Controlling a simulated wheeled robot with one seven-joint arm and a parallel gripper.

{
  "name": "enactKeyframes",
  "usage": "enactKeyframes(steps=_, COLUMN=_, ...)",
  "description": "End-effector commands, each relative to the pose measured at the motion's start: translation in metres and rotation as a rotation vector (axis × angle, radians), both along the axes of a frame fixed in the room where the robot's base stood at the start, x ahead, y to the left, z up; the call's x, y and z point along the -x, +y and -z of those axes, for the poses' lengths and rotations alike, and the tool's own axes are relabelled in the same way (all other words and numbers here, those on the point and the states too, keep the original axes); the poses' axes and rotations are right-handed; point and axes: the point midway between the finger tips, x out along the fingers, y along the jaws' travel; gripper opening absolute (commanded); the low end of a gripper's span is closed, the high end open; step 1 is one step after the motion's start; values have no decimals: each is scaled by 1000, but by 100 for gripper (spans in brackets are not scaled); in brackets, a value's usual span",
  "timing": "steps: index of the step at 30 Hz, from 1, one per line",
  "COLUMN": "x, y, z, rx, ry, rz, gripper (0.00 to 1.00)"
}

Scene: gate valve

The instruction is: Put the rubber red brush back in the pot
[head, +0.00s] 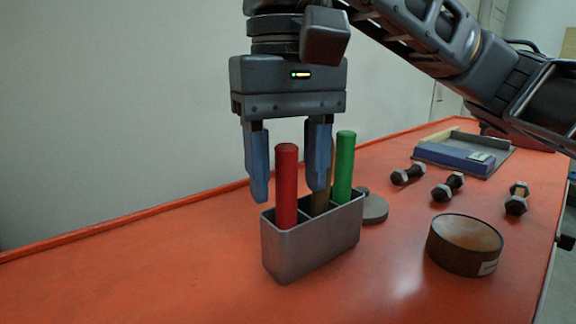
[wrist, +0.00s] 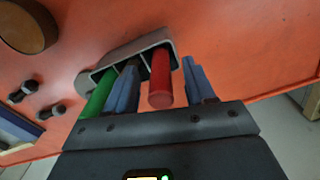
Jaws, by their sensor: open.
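The red brush (head: 287,185) stands upright in the left compartment of the grey pot (head: 312,245), its handle sticking up. In the wrist view the red brush (wrist: 161,80) lies between the blue fingers. My gripper (head: 289,195) is open, pointing down over the pot, with one finger on each side of the red handle and a gap showing. A green handle (head: 344,165) stands in the right compartment. A brownish handle (head: 321,200) stands in the middle one, partly hidden by my right finger. The brush's lower end is hidden inside the pot.
A round brown bowl (head: 465,245) stands right of the pot on the orange table (head: 390,290). A grey disc (head: 374,208) lies just behind the pot. The table's front middle is clear.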

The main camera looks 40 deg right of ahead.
Motion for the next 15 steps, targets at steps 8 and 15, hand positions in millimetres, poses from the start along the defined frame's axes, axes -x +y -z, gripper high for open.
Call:
enactKeyframes(steps=8, x=-1, y=0, z=-33, rx=2, ry=-4, rz=1, gripper=54)
enactKeyframes(steps=15, x=-1, y=0, z=-68, rx=1, ry=-2, rz=0, gripper=54)
